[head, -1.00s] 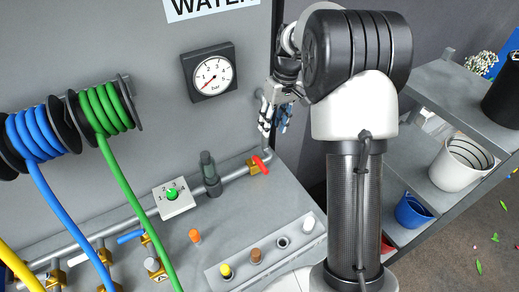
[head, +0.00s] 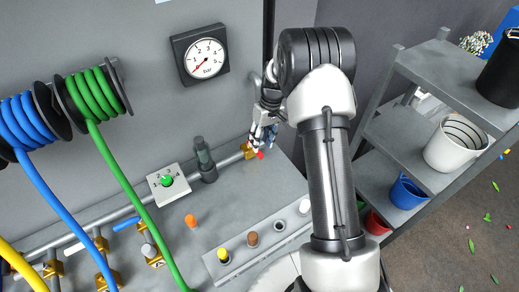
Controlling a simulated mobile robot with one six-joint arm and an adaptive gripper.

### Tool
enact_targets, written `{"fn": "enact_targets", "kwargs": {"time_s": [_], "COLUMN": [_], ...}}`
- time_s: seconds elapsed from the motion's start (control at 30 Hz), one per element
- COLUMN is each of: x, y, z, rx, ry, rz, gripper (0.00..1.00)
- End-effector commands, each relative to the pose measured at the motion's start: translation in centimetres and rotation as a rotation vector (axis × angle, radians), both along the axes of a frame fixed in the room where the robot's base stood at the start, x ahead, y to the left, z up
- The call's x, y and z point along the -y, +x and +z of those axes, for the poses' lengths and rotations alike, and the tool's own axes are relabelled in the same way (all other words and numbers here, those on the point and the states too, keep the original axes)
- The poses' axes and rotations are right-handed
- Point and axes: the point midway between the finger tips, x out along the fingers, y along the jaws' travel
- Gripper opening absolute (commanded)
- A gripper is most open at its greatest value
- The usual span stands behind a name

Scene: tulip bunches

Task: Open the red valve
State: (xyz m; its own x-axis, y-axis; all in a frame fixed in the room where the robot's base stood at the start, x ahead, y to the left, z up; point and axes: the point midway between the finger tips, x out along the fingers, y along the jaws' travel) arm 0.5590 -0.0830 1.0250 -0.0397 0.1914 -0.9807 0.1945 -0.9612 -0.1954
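The red valve has a brass body (head: 247,150) on the grey pipe at the right end of the panel. Only a small part of its red handle (head: 259,155) shows in the head view, just below my gripper's fingertips. My gripper (head: 262,143) points down at the handle, very close to it or touching it. The fingers cover most of the handle. I cannot tell whether they are around the handle or beside it, or how far apart they are.
A dark upright fitting (head: 203,160) and a dial box with a green knob (head: 168,181) stand left of the valve. A pressure gauge (head: 200,54) is on the wall above, its needle low. Green (head: 95,95) and blue hose reels hang left. Shelves with pots (head: 407,192) stand right.

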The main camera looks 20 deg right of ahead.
Motion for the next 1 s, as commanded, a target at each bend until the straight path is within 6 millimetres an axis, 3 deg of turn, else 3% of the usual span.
{"fn": "enact_targets", "kwargs": {"time_s": [0.1,0.23,0.63,1.0], "x": [-0.4,-0.6,-0.8,-0.8], "y": [-0.1,-0.1,-0.2,-0.2], "z": [-2.1,-3.4,-4.0,-4.0], "rx": [-0.002,0.000,0.001,0.001], "ry": [0.001,0.000,-0.001,-0.001], "rz": [0.000,0.001,0.001,0.000], "gripper": [0.38,0.38,0.38,0.13]}}
